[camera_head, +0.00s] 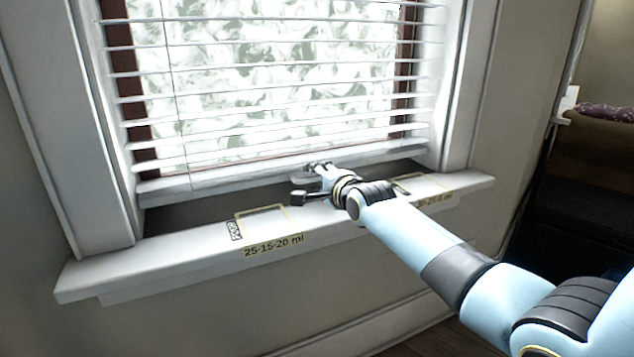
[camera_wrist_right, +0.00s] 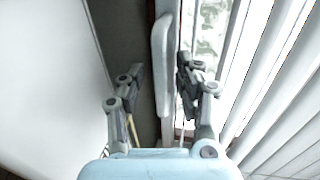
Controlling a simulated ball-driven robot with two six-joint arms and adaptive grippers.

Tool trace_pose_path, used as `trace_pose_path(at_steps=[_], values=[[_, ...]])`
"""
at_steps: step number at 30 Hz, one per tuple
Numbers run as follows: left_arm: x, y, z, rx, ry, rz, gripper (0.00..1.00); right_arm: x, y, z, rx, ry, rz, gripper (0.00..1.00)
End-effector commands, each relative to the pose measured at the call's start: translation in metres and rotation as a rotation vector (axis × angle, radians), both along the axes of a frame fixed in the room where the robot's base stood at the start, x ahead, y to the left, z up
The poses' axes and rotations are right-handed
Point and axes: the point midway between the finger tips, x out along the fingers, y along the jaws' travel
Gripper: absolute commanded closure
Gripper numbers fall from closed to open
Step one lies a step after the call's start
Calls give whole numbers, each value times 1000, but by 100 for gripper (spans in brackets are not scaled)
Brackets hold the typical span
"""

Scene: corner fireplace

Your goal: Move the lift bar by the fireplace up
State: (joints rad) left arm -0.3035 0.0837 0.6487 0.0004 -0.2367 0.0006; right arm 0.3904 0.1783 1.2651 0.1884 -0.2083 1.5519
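The lift bar (camera_head: 235,177) is the white bottom rail of the window blind, hanging a little above the sill in the head view. It slopes slightly up to the right in the picture. In the right wrist view the lift bar (camera_wrist_right: 161,65) runs upright in the picture, between the two fingers. My right gripper (camera_head: 305,181) is at the bar, right of its middle. In the right wrist view the gripper (camera_wrist_right: 159,73) is open, with one finger on each side of the bar and visible gaps. My left gripper is in neither view.
White blind slats (camera_head: 270,120) hang above the bar in front of the window. The white sill (camera_head: 170,263) lies below, with yellow outlines and labels on it. A dark gap separates bar and sill. Window trim (camera_head: 100,120) stands at the left.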

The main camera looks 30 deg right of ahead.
Motion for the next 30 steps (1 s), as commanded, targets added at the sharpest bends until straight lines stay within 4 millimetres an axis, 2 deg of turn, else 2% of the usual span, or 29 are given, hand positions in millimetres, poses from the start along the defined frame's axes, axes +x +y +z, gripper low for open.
trace_pose_path(at_steps=[3, 9, 11, 26, 30], values=[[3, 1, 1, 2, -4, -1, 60, 0, 0, 1, 0, 0, 0, 68], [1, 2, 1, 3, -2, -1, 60, 0, 0, 0, 0, 0, 0, 94], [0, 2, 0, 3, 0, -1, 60, 0, 0, 0, 0, 0, 0, 100], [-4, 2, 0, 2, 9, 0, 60, -1, 0, 0, 0, 1, 0, 100], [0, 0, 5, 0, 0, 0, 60, 3, 0, 8, 1, 0, 0, 100]])
